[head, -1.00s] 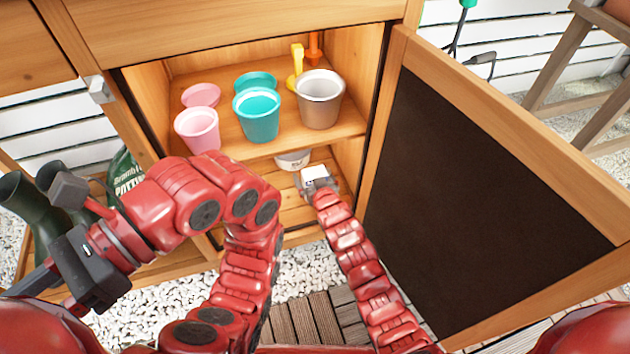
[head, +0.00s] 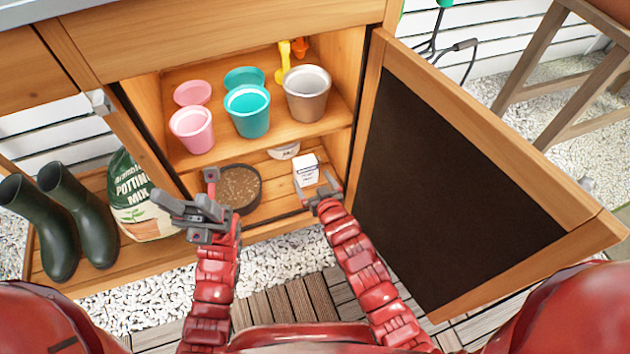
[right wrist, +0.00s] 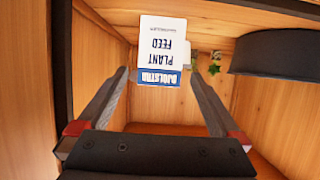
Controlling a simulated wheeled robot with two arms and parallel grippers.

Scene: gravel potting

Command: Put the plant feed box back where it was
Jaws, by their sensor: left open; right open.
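The plant feed box (head: 306,169) is a small white box standing on the lower shelf of the open cabinet, near its right side. In the right wrist view the box (right wrist: 163,50) shows upside down with a blue band, beyond the fingertips and between their lines. My right gripper (head: 322,190) is open at the front of the lower shelf, just in front of the box; its two fingers (right wrist: 160,95) are apart with nothing between them. My left gripper (head: 202,197) is open and empty at the cabinet's lower left front.
A round dark sieve or pan (head: 240,187) with brown contents and a white tub (head: 284,151) are on the lower shelf. Several pots, including a teal pot (head: 249,112), stand above. The open door (head: 470,190) bounds the right; boots (head: 85,215) stand left.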

